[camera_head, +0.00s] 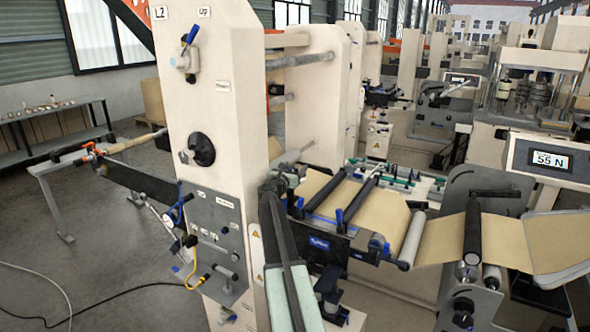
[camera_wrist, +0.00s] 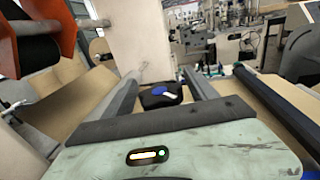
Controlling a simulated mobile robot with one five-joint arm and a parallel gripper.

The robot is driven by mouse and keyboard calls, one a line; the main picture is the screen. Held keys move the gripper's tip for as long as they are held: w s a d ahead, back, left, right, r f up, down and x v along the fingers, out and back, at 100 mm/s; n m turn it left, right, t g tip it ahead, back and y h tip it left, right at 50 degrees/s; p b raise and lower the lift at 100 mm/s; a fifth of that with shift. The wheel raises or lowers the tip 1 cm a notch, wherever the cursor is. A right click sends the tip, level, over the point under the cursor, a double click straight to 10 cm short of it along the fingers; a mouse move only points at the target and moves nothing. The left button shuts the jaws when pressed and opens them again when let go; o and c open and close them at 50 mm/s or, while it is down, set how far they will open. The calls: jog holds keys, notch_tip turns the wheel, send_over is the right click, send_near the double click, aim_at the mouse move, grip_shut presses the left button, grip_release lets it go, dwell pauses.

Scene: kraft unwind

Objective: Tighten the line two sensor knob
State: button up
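My gripper (camera_wrist: 162,75) is open in the wrist view, its two dark fingers wide apart. Between them shows a small black block (camera_wrist: 160,98) with a round blue top, which looks like a knob, and a pale mark. No finger seems to touch it. In the head view my gripper (camera_head: 277,188) is beside the cream column, at the left end of the black guide frame (camera_head: 318,242). Blue-handled knobs stand on that frame, one at its middle (camera_head: 340,218) and one at its right (camera_head: 387,248). I cannot tell which is the sensor knob.
The cream column (camera_head: 222,110) marked L2 carries a black knob and a grey panel. Brown kraft web (camera_head: 370,215) runs over rollers to the right. A display (camera_head: 550,160) reads 55 N. Cables cross the open floor at left.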

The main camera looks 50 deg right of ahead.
jog(key=v, duration=0.8)
jog(key=shift+w+d, duration=0.1)
jog(key=shift+r, duration=0.1)
